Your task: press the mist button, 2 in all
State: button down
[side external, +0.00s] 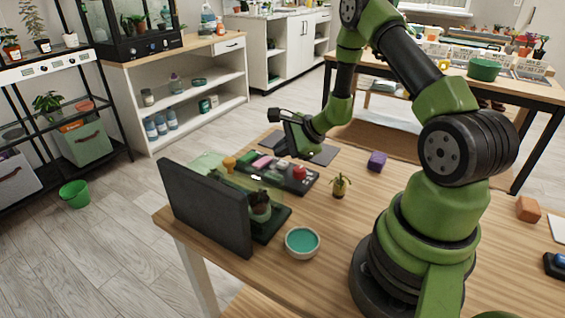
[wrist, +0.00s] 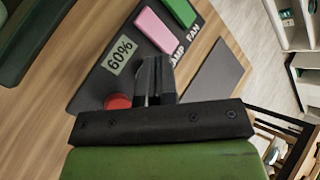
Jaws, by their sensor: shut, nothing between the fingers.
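A dark control panel (side external: 317,178) lies on the wooden table. It bears a red round button (side external: 299,173), a pink button (side external: 262,161) and a green button (side external: 248,157). The wrist view shows the red button (wrist: 118,101), partly covered by my gripper, a display reading 60% (wrist: 121,54), the pink button (wrist: 155,29) with its label partly hidden, and the green button (wrist: 180,10) labelled FAN. No MIST label is visible. My gripper (side external: 283,152) is shut and empty, pointing down at the panel's far side. In the wrist view its fingertips (wrist: 154,62) appear beside the red button, seemingly apart from it.
A dark upright screen (side external: 205,207) and a planted case stand left of the panel. A teal-lined bowl (side external: 302,243), a small potted plant (side external: 341,187) and a purple block (side external: 377,160) stand nearby. A grey mat (side external: 325,154) lies behind the panel.

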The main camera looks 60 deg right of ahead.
aim_at(283, 164)
jog(key=shift+f, duration=0.4)
jog(key=shift+f, duration=0.5)
dwell(0.8)
jog(key=shift+r, duration=0.95)
jog(key=shift+r, duration=0.1)
jog(key=shift+r, duration=2.4)
